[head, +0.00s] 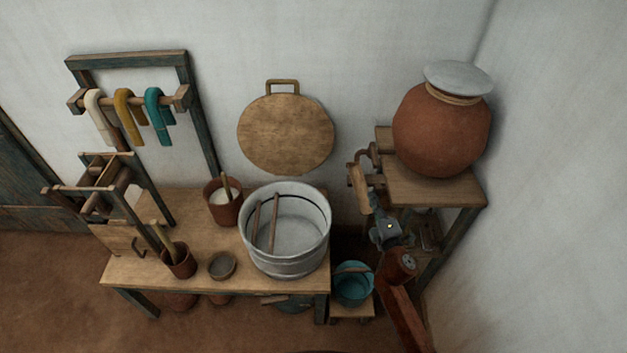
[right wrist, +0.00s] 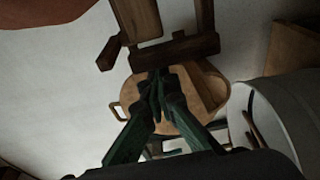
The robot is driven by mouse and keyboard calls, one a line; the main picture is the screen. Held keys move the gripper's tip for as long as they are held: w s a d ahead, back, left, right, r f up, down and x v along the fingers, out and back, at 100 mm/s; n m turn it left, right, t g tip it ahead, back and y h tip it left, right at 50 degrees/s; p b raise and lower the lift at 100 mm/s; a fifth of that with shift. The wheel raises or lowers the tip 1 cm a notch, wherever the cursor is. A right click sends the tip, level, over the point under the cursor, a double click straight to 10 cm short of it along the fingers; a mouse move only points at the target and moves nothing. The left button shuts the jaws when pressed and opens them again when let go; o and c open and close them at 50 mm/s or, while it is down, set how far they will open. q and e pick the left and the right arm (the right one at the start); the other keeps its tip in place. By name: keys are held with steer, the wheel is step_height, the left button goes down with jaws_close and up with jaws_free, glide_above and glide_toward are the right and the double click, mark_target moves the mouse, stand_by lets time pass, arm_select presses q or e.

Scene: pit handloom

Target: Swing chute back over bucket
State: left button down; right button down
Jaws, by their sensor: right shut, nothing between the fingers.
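The chute looks to be the light wooden piece (head: 360,188) on the dark bracket left of the jar stand; it also shows as a wooden board (right wrist: 137,18) at the top of the right wrist view. The teal bucket (head: 353,286) stands low on a small stool, right of the table. My right gripper (head: 374,208) is just at the lower right of the chute. In the right wrist view its green fingers (right wrist: 157,92) are together and empty, close below a dark wooden bar (right wrist: 175,48). Whether they touch wood I cannot tell. My left gripper is out of view.
A big clay jar (head: 441,130) with a lid stands on a wooden stand (head: 440,190) behind my right arm. A grey tub (head: 288,262) sits at the table's (head: 150,270) right end. The wall is close at the right.

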steer(key=shift+w+d+r+h, duration=0.15)
steer(key=shift+d+h, duration=0.15)
steer(key=shift+d, duration=0.7)
steer(key=a, duration=0.1)
steer(key=s+a, duration=0.1)
steer(key=a, duration=0.3)
steer(key=shift+s+f, duration=0.2)
steer(key=shift+s, duration=0.15)
steer(key=s+d+p, duration=0.1)
steer(key=s+d, duration=0.4)
steer(key=s, duration=0.3)
steer(key=shift+a, duration=0.1)
